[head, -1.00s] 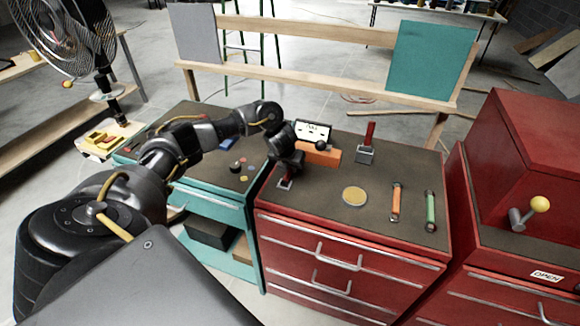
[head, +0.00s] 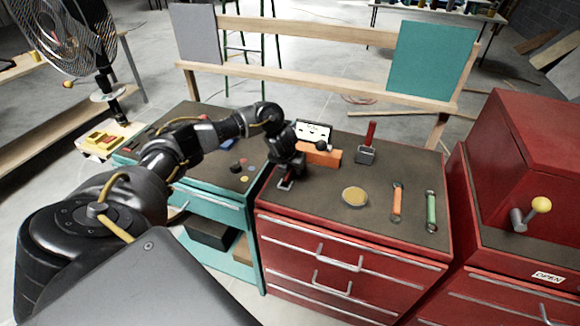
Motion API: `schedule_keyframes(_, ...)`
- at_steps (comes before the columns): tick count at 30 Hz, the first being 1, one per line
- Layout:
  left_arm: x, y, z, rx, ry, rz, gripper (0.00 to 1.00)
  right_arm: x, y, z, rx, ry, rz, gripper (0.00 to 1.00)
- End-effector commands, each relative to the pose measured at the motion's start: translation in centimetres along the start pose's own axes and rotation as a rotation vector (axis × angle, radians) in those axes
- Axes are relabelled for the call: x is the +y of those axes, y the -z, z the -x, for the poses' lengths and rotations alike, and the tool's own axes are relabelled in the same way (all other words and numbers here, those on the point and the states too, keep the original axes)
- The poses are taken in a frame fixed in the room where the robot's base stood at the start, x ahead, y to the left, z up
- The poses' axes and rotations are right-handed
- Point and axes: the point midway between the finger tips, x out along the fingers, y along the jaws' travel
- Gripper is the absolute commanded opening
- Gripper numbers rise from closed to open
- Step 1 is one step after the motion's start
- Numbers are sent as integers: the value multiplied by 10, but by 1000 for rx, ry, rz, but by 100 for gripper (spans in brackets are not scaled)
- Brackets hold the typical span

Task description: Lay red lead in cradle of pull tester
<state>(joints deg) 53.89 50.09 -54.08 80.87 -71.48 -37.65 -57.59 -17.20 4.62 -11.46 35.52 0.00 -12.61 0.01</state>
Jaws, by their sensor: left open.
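An orange block with a black knob (head: 321,146) and a small white sign (head: 314,131) stands at the back left of the red cabinet top; it looks like the pull tester. My left gripper (head: 285,184) is open, pointing down at its near left, low over the cabinet's left edge. I see nothing between its fingers, and the wrist hides part of the block. I cannot make out the cradle. An orange-red lead (head: 396,202) with ringed ends lies to the right on the top, apart from the gripper. My right gripper is not in view.
A green lead (head: 431,211) lies right of the orange-red one. A round yellowish disc (head: 355,197) lies mid-top. A grey block with an upright red handle (head: 366,154) stands behind. A teal cabinet (head: 215,180) adjoins at left; a taller red cabinet (head: 520,150) stands right.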

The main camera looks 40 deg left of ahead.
Motion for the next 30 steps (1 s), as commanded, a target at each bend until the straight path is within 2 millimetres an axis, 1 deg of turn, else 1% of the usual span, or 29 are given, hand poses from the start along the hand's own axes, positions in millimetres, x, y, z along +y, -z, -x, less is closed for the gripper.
schedule_keyframes(2,0,-1,5,-2,1,0,42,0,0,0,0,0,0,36)
schedule_keyframes(5,0,-2,18,-4,3,-1,42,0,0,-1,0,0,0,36)
schedule_keyframes(11,0,-2,59,-6,1,-2,42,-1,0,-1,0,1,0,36)
schedule_keyframes(12,0,-5,72,-8,0,-4,42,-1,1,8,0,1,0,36)
schedule_keyframes(15,1,-4,88,-5,-1,-2,42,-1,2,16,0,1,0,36)
schedule_keyframes(18,0,-3,100,-5,0,-2,42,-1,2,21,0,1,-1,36)
schedule_keyframes(22,0,-2,107,-3,0,0,42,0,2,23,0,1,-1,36)
schedule_keyframes(30,0,0,108,0,0,0,42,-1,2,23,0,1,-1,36)
